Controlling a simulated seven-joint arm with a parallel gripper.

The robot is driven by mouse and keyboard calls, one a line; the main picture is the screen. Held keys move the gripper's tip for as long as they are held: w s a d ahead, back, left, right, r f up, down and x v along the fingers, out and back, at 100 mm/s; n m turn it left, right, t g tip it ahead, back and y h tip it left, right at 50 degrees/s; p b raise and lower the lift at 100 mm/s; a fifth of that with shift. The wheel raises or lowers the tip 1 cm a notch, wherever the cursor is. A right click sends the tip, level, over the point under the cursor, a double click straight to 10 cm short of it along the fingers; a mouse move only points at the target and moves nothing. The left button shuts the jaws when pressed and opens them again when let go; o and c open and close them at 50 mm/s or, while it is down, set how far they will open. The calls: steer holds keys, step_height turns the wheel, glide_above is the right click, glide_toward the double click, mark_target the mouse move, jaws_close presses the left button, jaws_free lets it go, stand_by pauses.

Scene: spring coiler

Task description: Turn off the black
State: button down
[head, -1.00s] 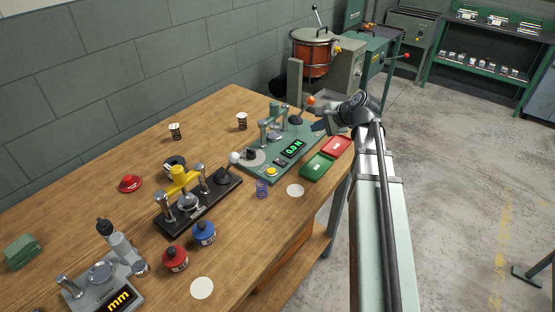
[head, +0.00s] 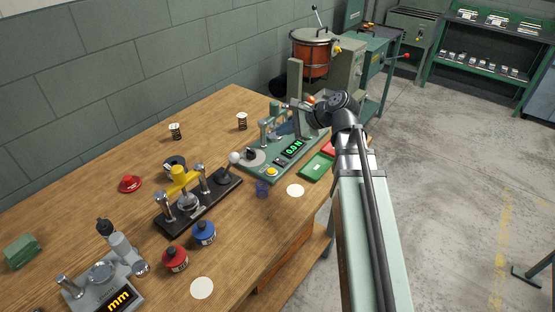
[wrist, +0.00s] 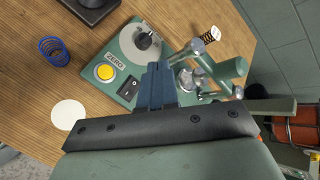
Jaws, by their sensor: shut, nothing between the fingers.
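A small black switch (wrist: 129,88) sits on the green tester base in the wrist view, between a round yellow button (wrist: 105,72) and my fingers. The green tester (head: 250,168) stands near the right end of the bench, with a lit green display (head: 293,148) reading in N. My gripper (head: 281,129) is over this tester. In the wrist view my gripper (wrist: 157,70) is shut and empty, its blue-grey fingertips just right of the switch. I cannot tell whether they touch the base. I cannot make out which way the switch is set.
The tester's metal post and arm (wrist: 205,75) stand close to the right of my fingers. A blue spring (wrist: 54,51) and a white disc (wrist: 69,115) lie beside the base. A black-based press (head: 205,208) is to the left; green and red trays (head: 317,167) are to the right.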

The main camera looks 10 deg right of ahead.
mark_target(281, 161)
steer(key=shift+w+a+f, duration=0.1)
steer(key=shift+f, duration=1.35)
steer(key=shift+w+a+f, duration=0.15)
steer(key=shift+f, duration=1.3)
steer(key=shift+w+a+f, duration=0.1)
steer(key=shift+f, duration=1.35)
steer(key=shift+f, duration=0.1)
steer(key=shift+f, duration=0.3)
steer(key=shift+w+f, duration=0.1)
steer(key=shift+f, duration=0.2)
steer(key=shift+r, duration=0.2)
steer(key=shift+r, duration=0.55)
steer(key=shift+s+d+r, duration=0.1)
steer(key=shift+s+r, duration=0.05)
steer(key=shift+r, duration=1.1)
steer(key=shift+s+d+r, duration=0.1)
steer(key=shift+s+r, duration=0.05)
steer(key=shift+r, duration=1.05)
steer(key=shift+d, duration=0.1)
